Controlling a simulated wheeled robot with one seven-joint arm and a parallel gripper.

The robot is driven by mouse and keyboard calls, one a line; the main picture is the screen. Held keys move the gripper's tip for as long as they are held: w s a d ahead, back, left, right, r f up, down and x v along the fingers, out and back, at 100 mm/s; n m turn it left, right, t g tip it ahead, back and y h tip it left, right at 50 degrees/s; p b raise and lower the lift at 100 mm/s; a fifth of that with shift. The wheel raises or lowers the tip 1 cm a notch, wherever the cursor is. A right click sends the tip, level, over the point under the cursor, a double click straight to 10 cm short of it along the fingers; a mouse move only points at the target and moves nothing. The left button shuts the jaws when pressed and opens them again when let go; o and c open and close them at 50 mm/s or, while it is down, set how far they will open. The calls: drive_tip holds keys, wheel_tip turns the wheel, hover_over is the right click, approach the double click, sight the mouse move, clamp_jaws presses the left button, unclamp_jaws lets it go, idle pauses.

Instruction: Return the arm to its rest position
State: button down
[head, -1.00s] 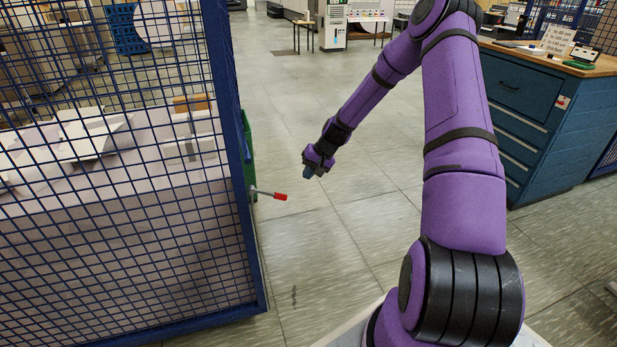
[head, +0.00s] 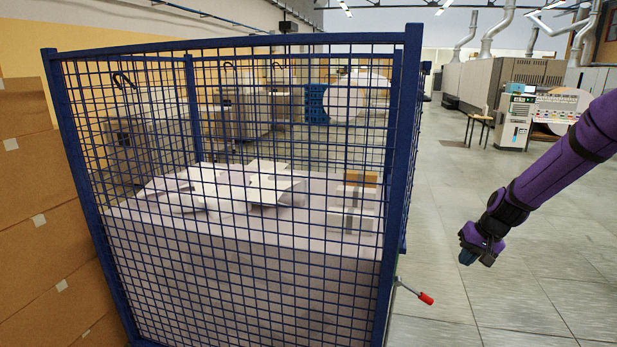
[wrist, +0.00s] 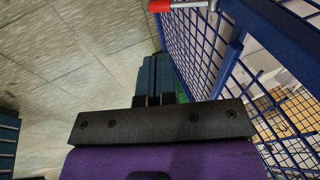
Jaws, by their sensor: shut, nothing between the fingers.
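My gripper (head: 467,257) is at the end of my purple arm, at the right of the head view. It is shut and empty, over the floor to the right of the blue mesh cage (head: 412,100). The wrist view shows its two fingers (wrist: 155,78) together, pointing away over the floor. A lever with a red handle (head: 426,298) sticks out from the cage's right side, below and left of my gripper. The red handle also shows at the top of the wrist view (wrist: 180,4). The base of my arm is out of the head view.
The cage holds a large pale block (head: 250,240) with white sheets on top. Stacked brown boxes (head: 30,200) stand at the left. A console (head: 517,115) and small table (head: 478,120) stand far back. The floor (head: 520,290) around my gripper is clear.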

drive_tip(key=s+a+r+n+h, duration=0.1)
drive_tip(key=s+a+r, duration=0.3)
drive_tip(key=s+r, duration=0.45)
drive_tip(key=s+a+r+n+h, duration=0.15)
drive_tip(key=s+a+r, duration=0.4)
drive_tip(key=r, duration=0.65)
drive_tip(key=s+a+r+t, duration=0.1)
drive_tip(key=s+r, duration=0.2)
drive_tip(key=s, duration=0.8)
drive_tip(key=s+a+r+t, duration=0.1)
drive_tip(key=s+r, duration=0.3)
drive_tip(key=s, duration=0.6)
drive_tip(key=shift+s+a+r+n+t, duration=0.15)
drive_tip(key=shift+s+a+n+t, duration=0.1)
drive_tip(key=shift+s+n+t, duration=0.15)
drive_tip(key=shift+w+h, duration=0.2)
drive_tip(key=shift+h, duration=0.05)
